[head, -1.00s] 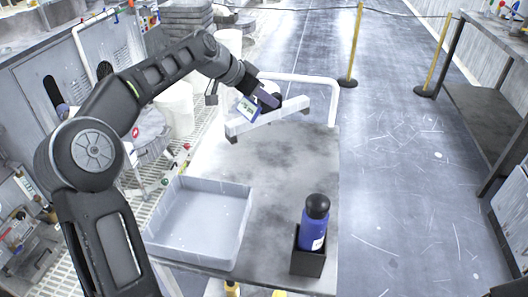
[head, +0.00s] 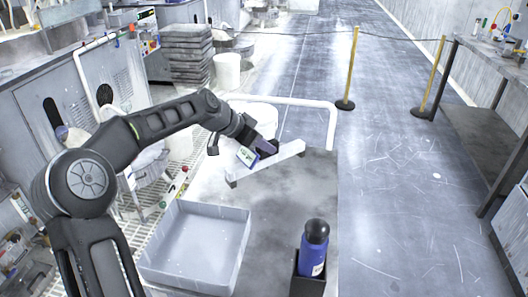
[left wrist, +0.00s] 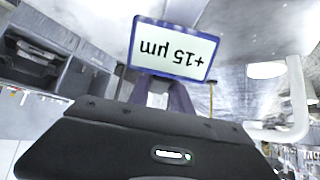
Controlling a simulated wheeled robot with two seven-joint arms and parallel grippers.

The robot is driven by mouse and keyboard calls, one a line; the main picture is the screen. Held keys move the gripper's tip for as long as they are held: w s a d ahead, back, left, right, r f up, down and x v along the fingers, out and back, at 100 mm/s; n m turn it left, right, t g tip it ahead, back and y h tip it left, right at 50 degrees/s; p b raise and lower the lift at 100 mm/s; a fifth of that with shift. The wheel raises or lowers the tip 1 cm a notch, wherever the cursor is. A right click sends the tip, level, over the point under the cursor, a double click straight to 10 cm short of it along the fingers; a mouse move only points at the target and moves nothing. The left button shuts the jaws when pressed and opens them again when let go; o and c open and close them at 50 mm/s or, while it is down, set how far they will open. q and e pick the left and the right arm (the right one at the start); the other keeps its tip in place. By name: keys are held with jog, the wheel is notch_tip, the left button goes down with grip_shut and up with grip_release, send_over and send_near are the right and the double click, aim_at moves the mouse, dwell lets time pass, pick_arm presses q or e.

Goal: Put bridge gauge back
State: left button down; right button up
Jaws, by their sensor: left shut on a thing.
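The bridge gauge is a pale grey bar (head: 278,160) with a short foot at each end and a small blue-framed display (head: 247,156). My left gripper (head: 262,148) is shut on it near the middle. The gauge is over the far part of the grey cart top (head: 275,205), tilted in the picture with its right end farther back. I cannot tell whether its feet touch the surface. In the left wrist view the display (left wrist: 173,48) reads +15 µm, upside down. The bar itself is mostly hidden there behind the gripper body. My right gripper is not in view.
An empty grey tray (head: 246,240) sits at the cart's left. A blue bottle with a black cap (head: 314,250) stands in a black holder (head: 307,287) at the front right. A white rail (head: 333,125) runs behind the cart. The cart top's middle is clear.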

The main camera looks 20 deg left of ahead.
pick_arm(q)
jog(key=shift+f, duration=1.2)
jog(key=shift+f, duration=0.1)
jog(key=c, duration=1.6)
grip_release()
jog(key=shift+f, duration=0.15)
jog(key=o, duration=0.4)
jog(key=shift+o, duration=0.2)
jog(key=shift+r, duration=0.2)
jog(key=b+v, duration=0.1)
jog(key=v, duration=1.1)
